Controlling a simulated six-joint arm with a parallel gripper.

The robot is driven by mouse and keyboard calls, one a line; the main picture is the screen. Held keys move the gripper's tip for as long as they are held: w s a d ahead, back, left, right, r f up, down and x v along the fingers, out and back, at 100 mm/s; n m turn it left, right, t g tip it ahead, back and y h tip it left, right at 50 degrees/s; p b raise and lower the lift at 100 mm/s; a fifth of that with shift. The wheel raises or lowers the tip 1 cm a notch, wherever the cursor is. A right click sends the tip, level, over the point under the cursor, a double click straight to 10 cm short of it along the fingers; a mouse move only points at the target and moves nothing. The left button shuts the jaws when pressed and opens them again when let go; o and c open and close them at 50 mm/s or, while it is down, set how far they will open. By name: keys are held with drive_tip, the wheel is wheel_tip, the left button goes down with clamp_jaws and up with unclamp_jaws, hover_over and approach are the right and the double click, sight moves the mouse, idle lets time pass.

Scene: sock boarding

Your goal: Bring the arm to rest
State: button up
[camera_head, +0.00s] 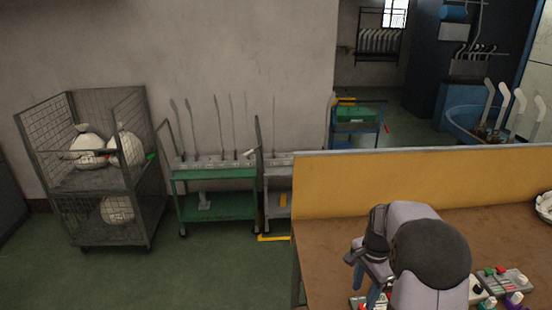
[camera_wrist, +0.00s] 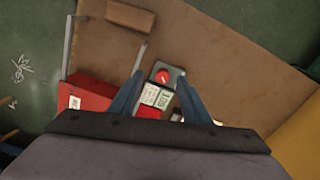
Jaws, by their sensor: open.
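My arm (camera_head: 430,250) stands over the right part of the brown bench (camera_head: 335,228) in the head view, bent low at the bench's near side. My gripper (camera_wrist: 160,98) shows in the wrist view as two blue fingers, spread apart with nothing between them. It points down above the bench. A control box with a red knob (camera_wrist: 162,76) lies beneath, between the fingers in the picture.
Small control boxes (camera_head: 511,280) with coloured knobs sit right of my arm. A red box (camera_wrist: 88,92) and a brown block (camera_wrist: 130,15) lie near the fingers in the wrist view. A yellow panel (camera_head: 400,182) stands along the bench's back. A wire cage cart (camera_head: 48,160) and green trolley (camera_head: 218,207) stand left.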

drive_tip(key=s+a+r+n, duration=0.1)
drive_tip(key=s+a+n, duration=0.5)
drive_tip(key=s, duration=0.4)
drive_tip(key=s+a+r+n, duration=0.1)
drive_tip(key=s+a+n, duration=0.6)
drive_tip(key=s+n, duration=0.2)
drive_tip(key=shift+s+a+r, duration=0.15)
drive_tip(key=shift+s+a, duration=0.1)
drive_tip(key=shift+s, duration=0.8)
